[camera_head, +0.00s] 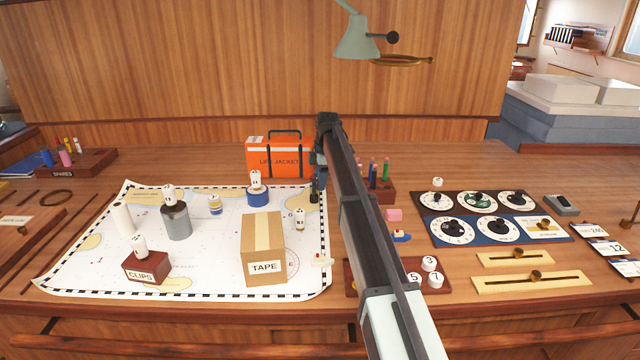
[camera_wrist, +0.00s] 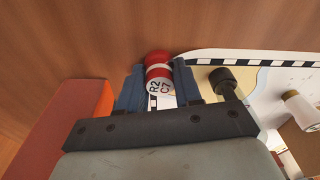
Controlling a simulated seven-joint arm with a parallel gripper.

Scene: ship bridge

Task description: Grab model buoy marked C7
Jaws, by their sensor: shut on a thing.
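My gripper (camera_wrist: 159,87) is shut on a small red-and-white model buoy (camera_wrist: 158,70). In the head view my gripper (camera_head: 316,190) points down at the chart's far right edge, just right of the orange life jacket case (camera_head: 265,157). The buoy is not clearly visible there. I cannot tell whether it touches the surface below.
The chart (camera_head: 90,262) carries a tape box (camera_head: 264,250), a clips box (camera_head: 146,267), a grey canister (camera_head: 176,222) and several small marked pieces. A pen holder (camera_head: 381,188) stands right of my arm. Dial panels (camera_head: 475,202) lie further right. A lamp (camera_head: 357,40) hangs above.

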